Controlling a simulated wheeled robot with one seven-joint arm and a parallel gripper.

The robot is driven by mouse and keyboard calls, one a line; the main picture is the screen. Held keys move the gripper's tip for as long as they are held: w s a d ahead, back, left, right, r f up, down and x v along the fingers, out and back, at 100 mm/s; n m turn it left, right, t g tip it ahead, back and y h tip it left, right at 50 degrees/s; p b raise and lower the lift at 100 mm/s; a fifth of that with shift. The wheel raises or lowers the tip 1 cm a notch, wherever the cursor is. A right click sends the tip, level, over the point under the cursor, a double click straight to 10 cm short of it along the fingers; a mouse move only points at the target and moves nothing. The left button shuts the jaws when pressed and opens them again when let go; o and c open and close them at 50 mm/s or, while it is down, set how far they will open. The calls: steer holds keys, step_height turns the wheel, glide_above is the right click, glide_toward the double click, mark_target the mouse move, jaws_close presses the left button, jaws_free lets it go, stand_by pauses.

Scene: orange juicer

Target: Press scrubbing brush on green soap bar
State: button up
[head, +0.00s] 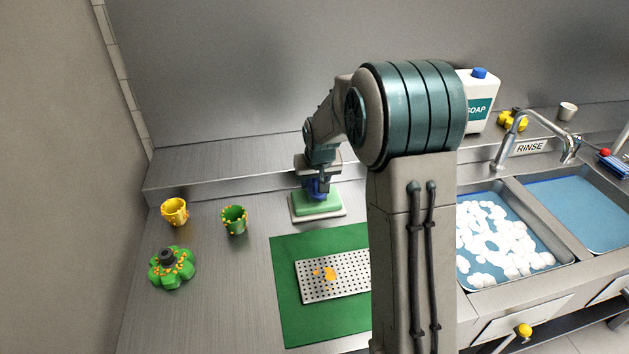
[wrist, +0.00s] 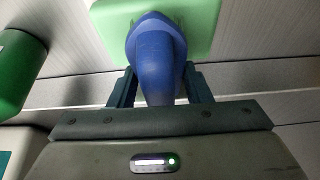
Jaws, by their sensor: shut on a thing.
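The green soap bar (head: 318,205) lies on a pale tray (head: 336,217) at the back of the counter. It also fills the top middle of the wrist view (wrist: 205,30). The blue scrubbing brush (head: 317,188) is held upright in my gripper (head: 318,180), right over the soap. In the wrist view the jaws (wrist: 160,88) are shut around the brush's blue handle (wrist: 155,50). The brush's lower end is hidden, so I cannot tell whether it touches the soap.
A yellow cup (head: 174,212), a green cup (head: 235,220) and a green juicer part (head: 171,270) stand at left. A perforated tray (head: 310,290) with orange bits lies on a green mat (head: 300,335). A foamy sink basin (head: 545,262), faucet (head: 512,135) and soap jug (head: 480,90) are at right.

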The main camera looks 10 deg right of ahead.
steer(key=shift+r+p, duration=1.45)
steer(key=shift+r, duration=1.6)
